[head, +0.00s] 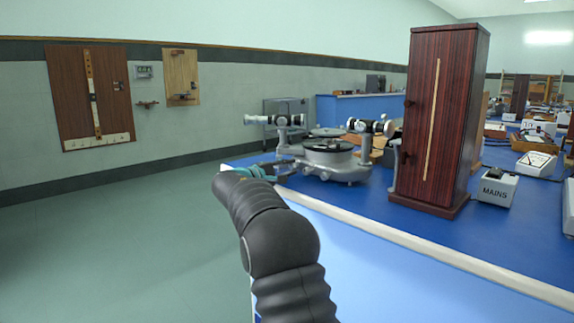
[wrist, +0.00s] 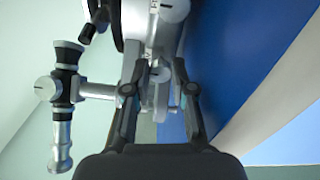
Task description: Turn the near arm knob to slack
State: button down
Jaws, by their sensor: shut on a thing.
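The spectrometer (head: 328,162) stands on the blue bench top near its left end, with a round table and two horizontal tubes. My gripper (head: 277,167) reaches in low at its left side. In the wrist view, my gripper's fingers (wrist: 160,72) stand on either side of a small pale metal knob (wrist: 160,75), which I take to be the near arm knob. The gripper is shut on it. In the head view the knob cannot be made out, and no setting mark on it is readable. The left tube (wrist: 65,105) shows beside the fingers in the wrist view.
A tall dark wooden cabinet (head: 437,120) stands right of the spectrometer, with a MAINS box (head: 496,187) beyond it. The bench's pale front edge (head: 440,249) runs along my side. Open floor (head: 110,240) lies to the left.

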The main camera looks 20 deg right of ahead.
jog(key=shift+n, duration=0.5)
jog(key=c, duration=1)
grip_release()
jog(key=shift+d, duration=0.1)
jog(key=shift+s+a+f, duration=0.1)
jog(key=shift+a, duration=0.3)
jog(key=v, duration=0.7)
jog(key=shift+a, duration=0.1)
jog(key=shift+s, duration=0.15)
